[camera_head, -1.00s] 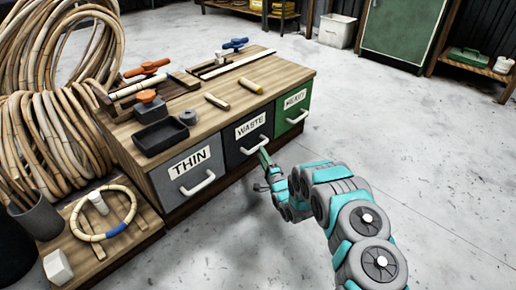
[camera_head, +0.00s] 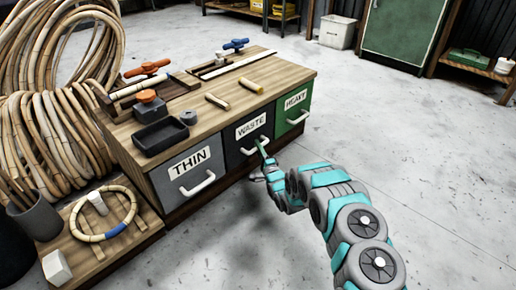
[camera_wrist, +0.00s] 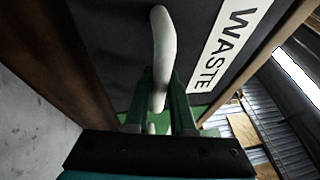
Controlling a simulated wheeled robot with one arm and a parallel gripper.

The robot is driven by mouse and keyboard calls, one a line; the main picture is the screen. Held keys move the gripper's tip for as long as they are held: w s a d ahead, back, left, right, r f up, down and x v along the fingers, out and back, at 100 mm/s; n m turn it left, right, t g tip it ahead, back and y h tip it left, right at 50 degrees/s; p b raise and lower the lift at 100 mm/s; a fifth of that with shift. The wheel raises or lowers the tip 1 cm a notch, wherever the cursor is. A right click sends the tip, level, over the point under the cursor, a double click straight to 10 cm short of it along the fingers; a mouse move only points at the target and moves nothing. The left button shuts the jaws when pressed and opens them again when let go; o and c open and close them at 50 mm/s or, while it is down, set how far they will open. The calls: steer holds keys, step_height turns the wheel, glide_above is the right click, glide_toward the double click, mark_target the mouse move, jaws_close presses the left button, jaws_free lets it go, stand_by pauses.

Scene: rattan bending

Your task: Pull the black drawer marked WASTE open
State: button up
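The black drawer marked WASTE (camera_head: 236,156) is the middle front of the wooden bench and looks closed, flush with its neighbours. Its white label shows in the head view and, turned sideways, in the wrist view (camera_wrist: 228,45). Its pale bar handle (camera_wrist: 162,50) runs between the two green fingers of my gripper (camera_wrist: 162,85). The fingers lie close against the handle on both sides, with no clear gap. In the head view my gripper (camera_head: 264,153) is at the drawer front and hides part of the handle.
A grey THIN drawer (camera_head: 190,180) is on the left and a green HEAVY drawer (camera_head: 293,110) on the right, each with a pale handle. Tools, a black tray (camera_head: 160,138) and rattan pieces lie on the bench top (camera_head: 245,105). The floor in front is clear.

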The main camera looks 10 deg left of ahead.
jaws_close()
steer(key=shift+f, duration=0.1)
stand_by(0.8)
